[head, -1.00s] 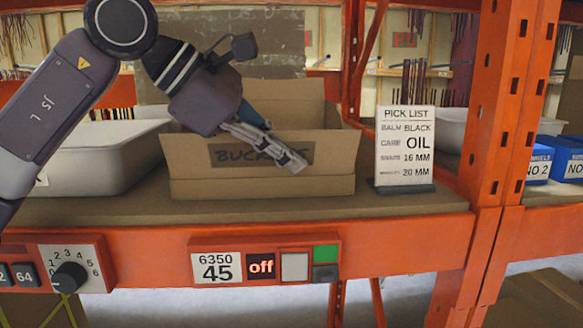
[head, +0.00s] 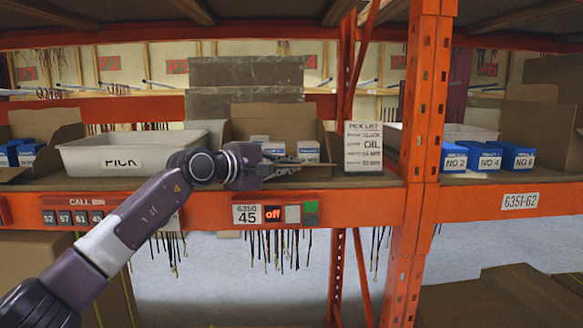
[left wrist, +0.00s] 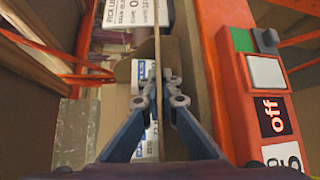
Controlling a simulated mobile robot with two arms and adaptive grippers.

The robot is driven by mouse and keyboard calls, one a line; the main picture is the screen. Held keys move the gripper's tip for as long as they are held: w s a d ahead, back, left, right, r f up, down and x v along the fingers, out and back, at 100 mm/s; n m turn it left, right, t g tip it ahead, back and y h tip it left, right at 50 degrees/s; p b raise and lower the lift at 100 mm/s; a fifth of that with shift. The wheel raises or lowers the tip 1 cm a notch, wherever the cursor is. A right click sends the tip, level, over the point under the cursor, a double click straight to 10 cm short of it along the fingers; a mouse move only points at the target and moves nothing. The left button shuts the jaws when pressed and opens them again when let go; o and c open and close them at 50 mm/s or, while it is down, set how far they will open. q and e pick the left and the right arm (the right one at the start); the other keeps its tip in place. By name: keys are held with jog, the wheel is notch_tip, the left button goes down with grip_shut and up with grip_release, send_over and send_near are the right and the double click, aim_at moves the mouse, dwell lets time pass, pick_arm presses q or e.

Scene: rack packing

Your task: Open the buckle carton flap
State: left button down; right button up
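The buckle carton (head: 270,113) stands open-topped on the shelf, its tall brown back wall up and blue-and-white boxes (head: 273,147) inside. My left gripper (head: 318,168) is in front of the carton at its front edge, hiding much of the front wall. In the left wrist view the carton's front flap (left wrist: 158,45) shows nearly edge-on as a thin brown strip. The fingertips of my left gripper (left wrist: 162,92) lie close on both sides of it and look shut on it. The boxes (left wrist: 141,90) show to the left of the flap. My right gripper is out of view.
A white PICK tote (head: 120,158) stands left of the carton. A pick-list sign (head: 363,147) stands close on its right, before an orange upright (head: 420,120). The orange shelf beam (head: 350,200) with a display and buttons runs below the gripper.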

pick_arm(q)
jog(key=b, duration=0.1)
jog(key=f+m+t+b, duration=0.1)
jog(key=b, duration=0.1)
jog(key=shift+w+d+f+h, duration=0.1)
jog(key=shift+w+f+h, duration=0.1)
jog(key=shift+w+h, duration=0.2)
jog(key=shift+f+m+t+b, duration=0.1)
jog(key=shift+m+t+b, duration=0.2)
jog(key=shift+m+b, duration=0.25)
jog(key=shift+h+b, duration=0.4)
jog(key=c, duration=2.2)
grip_release()
jog(key=shift+s, duration=0.1)
